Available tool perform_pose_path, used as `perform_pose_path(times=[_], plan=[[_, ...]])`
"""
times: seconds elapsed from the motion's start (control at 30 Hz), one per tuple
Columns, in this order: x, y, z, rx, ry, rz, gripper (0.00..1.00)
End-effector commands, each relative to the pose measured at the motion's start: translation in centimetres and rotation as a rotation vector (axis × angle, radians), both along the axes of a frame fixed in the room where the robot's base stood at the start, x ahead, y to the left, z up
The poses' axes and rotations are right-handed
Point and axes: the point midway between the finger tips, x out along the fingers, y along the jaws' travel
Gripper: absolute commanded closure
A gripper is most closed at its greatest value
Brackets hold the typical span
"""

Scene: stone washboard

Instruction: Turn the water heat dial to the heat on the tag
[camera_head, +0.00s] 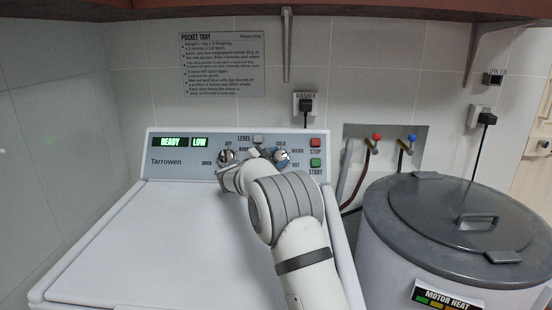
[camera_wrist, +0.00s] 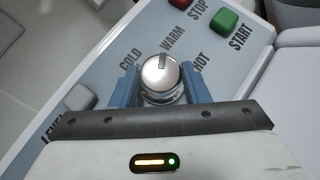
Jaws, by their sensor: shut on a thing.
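The water heat dial (camera_wrist: 161,74) is a silver round knob on the washer's grey-blue panel. Labels COLD, WARM and HOT stand around it. Its dark pointer line points up in the wrist view, roughly at WARM. My gripper (camera_wrist: 160,82) is shut on it, with one blue finger on each side. In the head view the dial (camera_head: 281,156) shows at the right of the panel, with my gripper (camera_head: 266,155) at its left side. I cannot make out a heat tag in either view.
Red STOP (camera_head: 315,143) and green START (camera_head: 315,163) buttons sit right of the dial. A LEVEL button (camera_head: 258,138) and another knob (camera_head: 227,156) are to its left. Displays read READY and LOW. A grey-lidded drum (camera_head: 440,200) stands at right. A POCKET TRAY notice (camera_head: 222,85) hangs above.

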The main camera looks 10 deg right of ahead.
Motion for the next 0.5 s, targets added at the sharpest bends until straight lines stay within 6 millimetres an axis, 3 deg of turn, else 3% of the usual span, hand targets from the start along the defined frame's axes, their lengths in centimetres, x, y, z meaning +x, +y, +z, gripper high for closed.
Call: perform_pose_path(times=[0.03,0.07,0.1,0.3,0.5], plan=[[0.02,0.04,0.14,-0.002,-0.002,0.002,0.81],[0.02,0.04,0.15,-0.002,-0.002,0.002,0.56],[0.02,0.04,0.15,-0.002,-0.002,0.002,0.53],[0.02,-0.02,0.09,-0.001,-0.001,0.000,0.37],[0.00,-0.04,0.05,-0.001,-0.001,0.000,0.37]])
